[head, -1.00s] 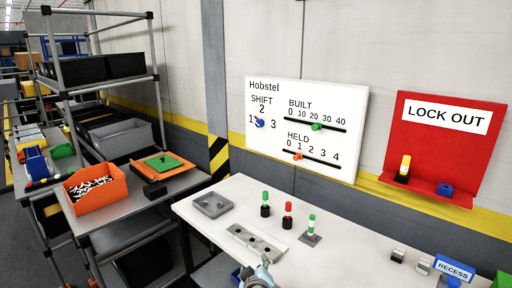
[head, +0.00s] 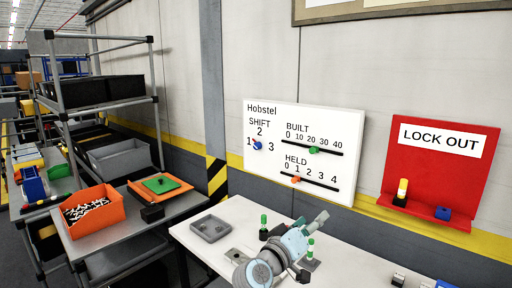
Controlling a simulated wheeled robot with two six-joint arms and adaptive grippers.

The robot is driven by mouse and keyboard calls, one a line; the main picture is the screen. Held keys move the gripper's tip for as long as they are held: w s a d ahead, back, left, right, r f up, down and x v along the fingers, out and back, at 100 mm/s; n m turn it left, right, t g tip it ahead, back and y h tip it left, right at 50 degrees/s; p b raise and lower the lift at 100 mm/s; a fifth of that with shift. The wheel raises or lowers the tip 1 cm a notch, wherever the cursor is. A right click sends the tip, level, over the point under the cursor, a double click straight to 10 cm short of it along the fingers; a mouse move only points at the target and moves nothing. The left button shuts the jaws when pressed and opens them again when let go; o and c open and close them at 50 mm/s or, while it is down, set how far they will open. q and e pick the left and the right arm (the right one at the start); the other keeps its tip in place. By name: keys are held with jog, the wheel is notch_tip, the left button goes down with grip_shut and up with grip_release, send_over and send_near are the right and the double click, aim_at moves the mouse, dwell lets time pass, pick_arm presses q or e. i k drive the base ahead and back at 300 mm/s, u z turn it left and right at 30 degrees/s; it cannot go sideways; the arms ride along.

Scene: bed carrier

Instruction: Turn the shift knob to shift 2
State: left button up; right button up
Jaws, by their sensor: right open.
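The blue shift knob (head: 257,146) is on the white Hobstel board (head: 352,120) on the wall. The digits 1, 2 and 3 stand around it, with 2 above it. Its small red mark is at the upper left, near the 1. My right gripper (head: 312,245) is open and empty over the white table, lower in the picture than the knob and apart from it. It hides part of the table and some of the items there. My left gripper is not in view.
The green BUILT slider (head: 314,150) and orange HELD slider (head: 296,180) are right of the knob. On the white table (head: 235,210) are a grey tray (head: 211,229) and green-topped pieces. A red LOCK OUT board (head: 395,175) hangs at right.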

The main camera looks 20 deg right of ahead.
aim_at(257, 146)
jog(key=i, duration=2.1)
jog(key=z, duration=0.1)
